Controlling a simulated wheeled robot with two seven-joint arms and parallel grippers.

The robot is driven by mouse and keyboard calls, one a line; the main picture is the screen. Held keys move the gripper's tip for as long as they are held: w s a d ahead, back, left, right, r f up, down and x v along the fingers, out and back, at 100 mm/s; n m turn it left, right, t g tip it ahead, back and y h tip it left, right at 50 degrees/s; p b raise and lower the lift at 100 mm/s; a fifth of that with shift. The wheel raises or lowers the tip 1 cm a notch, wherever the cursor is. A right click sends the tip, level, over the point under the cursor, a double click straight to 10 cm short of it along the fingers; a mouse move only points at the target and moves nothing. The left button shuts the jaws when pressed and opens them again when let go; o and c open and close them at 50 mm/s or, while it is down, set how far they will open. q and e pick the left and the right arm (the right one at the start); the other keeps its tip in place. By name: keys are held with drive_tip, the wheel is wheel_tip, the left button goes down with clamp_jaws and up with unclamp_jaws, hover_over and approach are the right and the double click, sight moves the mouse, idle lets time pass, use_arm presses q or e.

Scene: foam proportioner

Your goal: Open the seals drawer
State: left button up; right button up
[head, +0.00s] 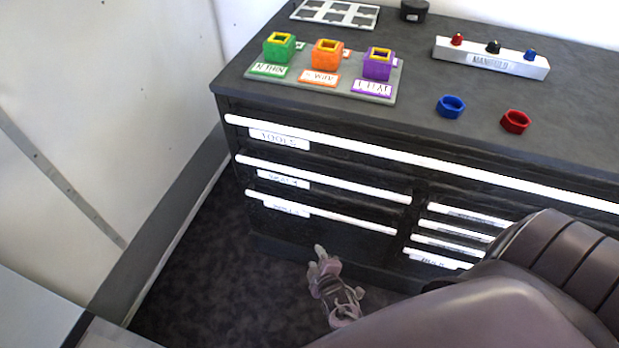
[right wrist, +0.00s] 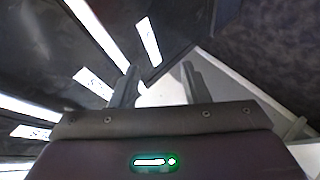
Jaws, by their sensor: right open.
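The black drawer cabinet (head: 330,175) has white bar handles. Its wide top drawer has a label (head: 279,139) that reads TOOLS. Below it on the left are two more drawers, with labels (head: 284,179) and (head: 287,208) too small to read surely, so I cannot tell which is the seals drawer. All drawers look shut. My right gripper (head: 322,259) is low in front of the lowest left drawer, apart from its handle (head: 320,212). In the right wrist view its two fingers (right wrist: 160,84) are spread with nothing between them. My left gripper is not in view.
Several narrow drawers (head: 455,228) are at the right, partly hidden by my arm. Dark floor (head: 225,270) is free at the left.

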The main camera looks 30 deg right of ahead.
drive_tip(key=w+d+r+n+t+h, duration=0.2)
drive_tip(key=w+r, duration=0.3)
drive_tip(key=r, duration=0.2)
drive_tip(key=n+t+h+b, duration=0.1)
drive_tip(key=t+h+b, duration=0.1)
drive_tip(key=h, duration=0.1)
approach(319, 180)
drive_tip(key=w+d+f, duration=0.1)
drive_tip(key=w, duration=0.1)
drive_tip(key=shift+t, duration=0.3)
drive_tip(key=x, duration=0.7)
drive_tip(key=shift+w+d+r, duration=0.15)
drive_tip(key=shift+d+r, duration=0.15)
drive_tip(key=shift+w+d, duration=0.2)
drive_tip(key=shift+w, duration=0.2)
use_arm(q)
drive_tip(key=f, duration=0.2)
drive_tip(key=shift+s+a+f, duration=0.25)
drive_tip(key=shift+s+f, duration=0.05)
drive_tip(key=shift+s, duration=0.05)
use_arm(e)
drive_tip(key=shift+c, duration=0.3)
clamp_jaws()
